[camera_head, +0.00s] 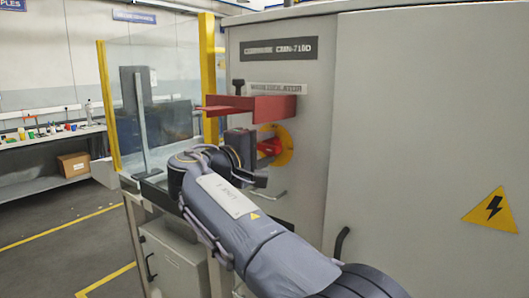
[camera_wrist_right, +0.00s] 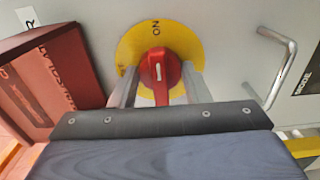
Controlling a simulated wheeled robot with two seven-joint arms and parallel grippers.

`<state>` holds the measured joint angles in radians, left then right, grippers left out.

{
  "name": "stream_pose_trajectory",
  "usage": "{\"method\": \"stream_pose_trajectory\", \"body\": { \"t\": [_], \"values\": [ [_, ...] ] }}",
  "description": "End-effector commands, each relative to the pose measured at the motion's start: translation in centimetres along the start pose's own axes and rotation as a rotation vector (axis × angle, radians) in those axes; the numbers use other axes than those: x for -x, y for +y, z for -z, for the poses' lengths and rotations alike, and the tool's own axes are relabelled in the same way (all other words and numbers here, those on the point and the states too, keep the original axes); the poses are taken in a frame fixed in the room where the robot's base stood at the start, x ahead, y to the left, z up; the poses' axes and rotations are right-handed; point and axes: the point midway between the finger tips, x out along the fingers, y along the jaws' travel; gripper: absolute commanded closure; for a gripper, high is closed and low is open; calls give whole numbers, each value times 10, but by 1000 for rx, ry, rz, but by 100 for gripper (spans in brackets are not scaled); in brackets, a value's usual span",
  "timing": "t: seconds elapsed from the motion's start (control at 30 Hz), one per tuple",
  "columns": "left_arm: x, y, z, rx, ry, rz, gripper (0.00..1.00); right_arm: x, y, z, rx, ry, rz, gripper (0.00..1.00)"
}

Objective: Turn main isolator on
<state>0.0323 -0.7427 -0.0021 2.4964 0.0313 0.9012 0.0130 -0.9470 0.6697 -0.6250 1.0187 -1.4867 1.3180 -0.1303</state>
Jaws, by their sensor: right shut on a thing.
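The main isolator is a red knob (camera_head: 270,147) on a round yellow plate (camera_head: 285,157) on the grey cabinet front. In the right wrist view the knob (camera_wrist_right: 160,74) has a white mark, roughly in line with the ON lettering at the plate's top edge. My right gripper (camera_head: 258,147) reaches it from the left in the head view. In the wrist view its two fingers (camera_wrist_right: 160,88) stand on either side of the red knob and are shut on it. Part of the plate is hidden behind the gripper. My left gripper is not in view.
A red flap (camera_head: 250,107) sticks out just above the knob, close over my gripper; it also shows in the wrist view (camera_wrist_right: 62,70). A metal handle (camera_wrist_right: 282,62) is nearby. A glass-screened bench with yellow posts (camera_head: 207,75) stands left. The cabinet door (camera_head: 430,120) at right is flat.

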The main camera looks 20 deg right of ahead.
Motion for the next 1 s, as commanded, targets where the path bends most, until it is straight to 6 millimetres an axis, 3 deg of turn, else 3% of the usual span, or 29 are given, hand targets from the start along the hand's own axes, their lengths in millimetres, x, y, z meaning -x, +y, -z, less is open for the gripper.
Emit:
{"method": "stream_pose_trajectory", "body": {
  "t": [0.33,0.37,0.5,0.83,1.0],
  "values": [
    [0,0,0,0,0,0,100,0,-1,0,-1,-1,1,80],
    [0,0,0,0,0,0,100,0,-1,0,-1,-1,1,55],
    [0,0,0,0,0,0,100,0,-1,0,0,-1,1,36],
    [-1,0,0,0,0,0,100,3,0,0,-1,1,0,35],
    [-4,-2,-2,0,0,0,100,26,-1,1,-1,3,0,35]
  ]
}}
